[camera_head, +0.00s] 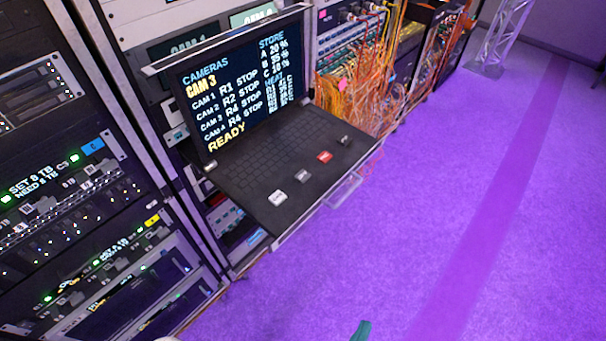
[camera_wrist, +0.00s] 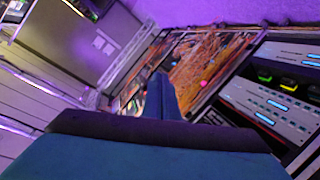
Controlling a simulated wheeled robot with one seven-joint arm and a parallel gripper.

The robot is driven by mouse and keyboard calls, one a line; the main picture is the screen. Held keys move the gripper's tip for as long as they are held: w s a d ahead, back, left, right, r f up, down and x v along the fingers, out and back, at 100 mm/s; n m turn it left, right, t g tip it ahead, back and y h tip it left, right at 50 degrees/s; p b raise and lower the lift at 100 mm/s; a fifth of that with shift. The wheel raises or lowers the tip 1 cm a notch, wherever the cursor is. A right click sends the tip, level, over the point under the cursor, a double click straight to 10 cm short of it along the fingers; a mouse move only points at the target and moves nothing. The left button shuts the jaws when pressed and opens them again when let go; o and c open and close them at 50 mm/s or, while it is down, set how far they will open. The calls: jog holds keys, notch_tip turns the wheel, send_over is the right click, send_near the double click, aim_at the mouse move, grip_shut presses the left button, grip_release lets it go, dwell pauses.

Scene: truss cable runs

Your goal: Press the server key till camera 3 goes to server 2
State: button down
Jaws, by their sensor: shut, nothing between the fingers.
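The console screen (camera_head: 245,85) shows "CAM 3" in yellow under "CAMERAS" and "READY" in yellow at the bottom. Its rows list CAM 1 at R1, CAM 2 at R2, and CAM 3 and CAM 4 at what looks like R4, all STOP. On the keyboard deck (camera_head: 245,170) are a white key (camera_head: 278,198), a grey key (camera_head: 302,176), a red key (camera_head: 324,157) and a dark key (camera_head: 345,140). Their labels are too small to read. My gripper (camera_head: 361,330) shows only as a teal tip at the bottom edge, away from the keys. In the wrist view its teal fingers (camera_wrist: 159,80) are shut and empty.
Server racks (camera_head: 60,180) stand left of the console. Orange cables (camera_head: 345,100) hang from the rack behind it. A clear handle (camera_head: 342,190) juts from the drawer's front. The purple floor (camera_head: 430,220) is open to the right, with a truss foot (camera_head: 487,68) far back.

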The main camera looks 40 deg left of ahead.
jog(key=s+r+m+h, duration=0.1)
jog(key=s+r+m, duration=0.1)
jog(key=s+m, duration=0.6)
jog(key=shift+s+h, duration=0.4)
jog(key=shift+s, duration=0.4)
jog(key=shift+w+r, duration=0.1)
